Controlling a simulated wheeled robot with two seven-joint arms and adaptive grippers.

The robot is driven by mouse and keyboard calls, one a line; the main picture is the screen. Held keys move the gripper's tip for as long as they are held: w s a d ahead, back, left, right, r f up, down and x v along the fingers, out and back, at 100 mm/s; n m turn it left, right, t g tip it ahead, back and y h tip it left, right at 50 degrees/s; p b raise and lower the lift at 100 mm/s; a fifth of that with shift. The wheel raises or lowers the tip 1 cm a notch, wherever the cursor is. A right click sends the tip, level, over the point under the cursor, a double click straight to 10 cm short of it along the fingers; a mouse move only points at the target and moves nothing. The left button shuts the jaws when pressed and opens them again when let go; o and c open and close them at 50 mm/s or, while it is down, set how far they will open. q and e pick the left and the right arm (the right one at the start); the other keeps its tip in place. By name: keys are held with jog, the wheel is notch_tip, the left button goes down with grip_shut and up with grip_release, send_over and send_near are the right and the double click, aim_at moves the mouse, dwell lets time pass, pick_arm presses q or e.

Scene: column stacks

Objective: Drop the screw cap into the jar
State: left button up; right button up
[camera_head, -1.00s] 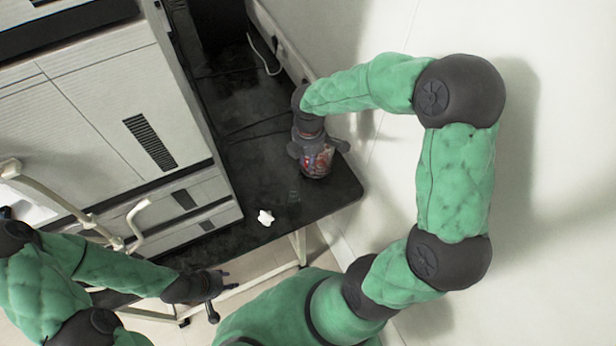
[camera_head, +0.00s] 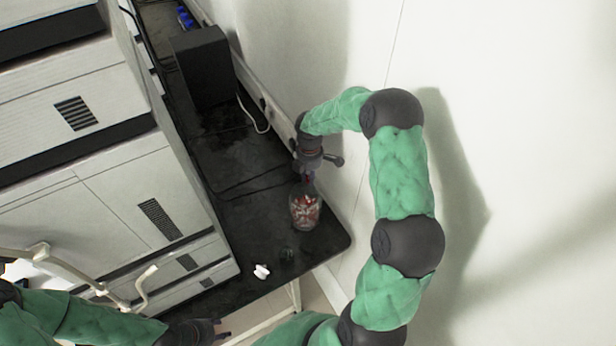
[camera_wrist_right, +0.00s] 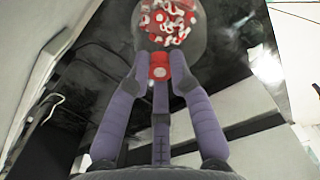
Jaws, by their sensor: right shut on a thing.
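The jar (camera_head: 304,212) is clear and holds several red and white pieces. It stands upright on the dark tabletop, and its top part shows at the upper edge of the right wrist view (camera_wrist_right: 172,22). My right gripper (camera_head: 308,178) is just behind and above the jar in the head view. In the right wrist view its fingers are shut on a red screw cap (camera_wrist_right: 159,68) with a paler round middle, close to the jar; I cannot tell whether they touch. My left gripper (camera_head: 218,329) is empty at the bottom edge of the head view, partly cut off, its fingers apart.
A small white object (camera_head: 262,271) lies on the dark table (camera_head: 245,238) near its front edge. A small dark, glassy item (camera_head: 287,254) lies beside it. A black box (camera_head: 203,68) stands farther back with a white cable. White cabinets (camera_head: 130,190) border the left and a wall the right.

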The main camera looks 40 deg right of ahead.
notch_tip(320, 180, down, 6)
jog(key=b, duration=0.3)
jog(key=shift+r, duration=0.25)
jog(key=o, duration=0.7)
jog(key=shift+o, duration=0.2)
jog(key=shift+r, duration=0.1)
notch_tip(320, 180, up, 12)
jog(key=shift+f, duration=0.1)
